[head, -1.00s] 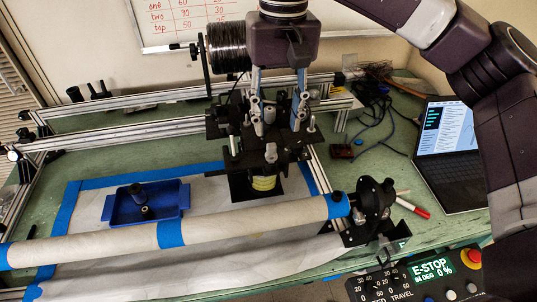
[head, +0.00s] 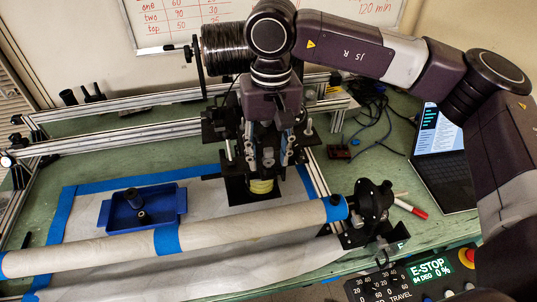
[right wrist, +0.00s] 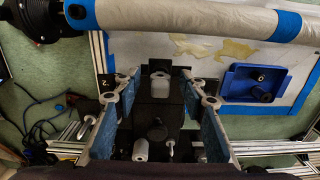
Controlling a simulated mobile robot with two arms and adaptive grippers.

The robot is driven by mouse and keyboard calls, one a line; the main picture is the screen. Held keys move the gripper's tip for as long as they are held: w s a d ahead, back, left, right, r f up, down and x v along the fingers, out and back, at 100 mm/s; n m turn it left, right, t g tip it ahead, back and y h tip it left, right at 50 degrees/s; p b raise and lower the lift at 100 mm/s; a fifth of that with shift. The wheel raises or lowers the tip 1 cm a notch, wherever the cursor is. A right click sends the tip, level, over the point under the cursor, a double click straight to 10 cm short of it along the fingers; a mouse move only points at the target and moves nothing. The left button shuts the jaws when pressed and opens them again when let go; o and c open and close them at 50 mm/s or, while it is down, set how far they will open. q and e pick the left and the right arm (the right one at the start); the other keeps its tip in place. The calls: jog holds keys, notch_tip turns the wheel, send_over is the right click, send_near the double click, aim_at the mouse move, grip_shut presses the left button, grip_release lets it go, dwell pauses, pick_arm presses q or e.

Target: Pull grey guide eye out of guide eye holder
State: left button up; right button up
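My right gripper (head: 266,158) points down over the black carriage (head: 222,163) on the rails. In the right wrist view the right gripper (right wrist: 161,90) is open, with blue-padded fingers spread on either side of the carriage's dark block. A pale grey cylindrical piece (right wrist: 160,86) stands between the fingertips, apart from both; I cannot tell for sure whether it is the guide eye. Another pale grey piece (right wrist: 140,150) sits nearer the wrist. The guide eye holder cannot be clearly told from the other black parts. My left gripper is in neither view.
A fabric-covered roller (head: 90,253) lies in front of the carriage, with a black end fitting (head: 372,200) at its right. A blue tray (head: 172,207) sits on the taped white sheet. A dark spool (head: 225,48) stands behind. A laptop (head: 440,155) is at right.

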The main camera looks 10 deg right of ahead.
jog(key=c, duration=0.9)
jog(key=shift+r, duration=0.1)
notch_tip(320, 180, up, 10)
jog(key=shift+a+r+b, duration=0.1)
jog(key=shift+r+b, duration=0.15)
jog(key=shift+b, duration=0.75)
notch_tip(320, 180, up, 9)
jog(key=p, duration=0.1)
send_over(268, 149)
jog(key=shift+r, duration=0.15)
